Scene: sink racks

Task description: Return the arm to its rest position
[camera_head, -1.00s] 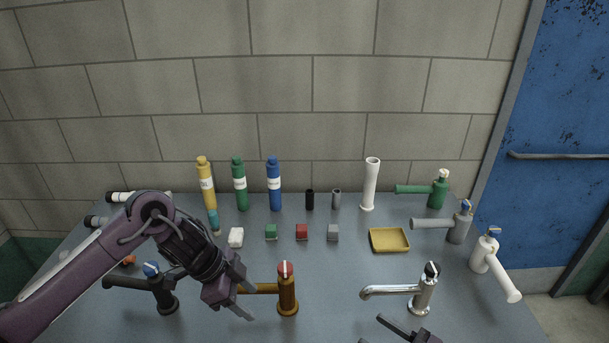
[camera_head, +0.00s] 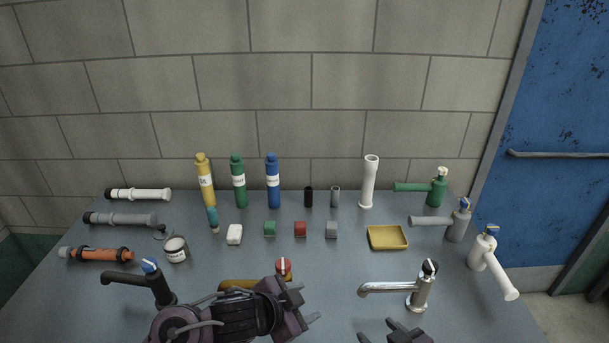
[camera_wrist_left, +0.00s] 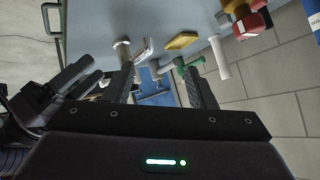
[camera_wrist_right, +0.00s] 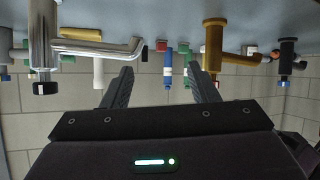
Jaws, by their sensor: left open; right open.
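My left gripper (camera_head: 311,308) is at the front middle of the table in the head view, its fingers pointing right. It is open and empty, in front of the brown faucet (camera_head: 283,270), and my left arm hides part of that faucet. The left gripper's spread fingers also show in the left wrist view (camera_wrist_left: 165,88). My right gripper (camera_head: 378,329) is at the bottom edge of the head view, below the chrome faucet (camera_head: 418,290). It is open, with nothing between its fingers in the right wrist view (camera_wrist_right: 160,88).
On the grey table (camera_head: 330,265) stand a black faucet (camera_head: 160,288), a yellow tray (camera_head: 388,238), yellow, green (camera_head: 239,185) and blue bottles, small blocks and a jar (camera_head: 176,250). Pipes lie at the left. Green, grey and white (camera_head: 488,255) faucets line the right. A brick wall is behind.

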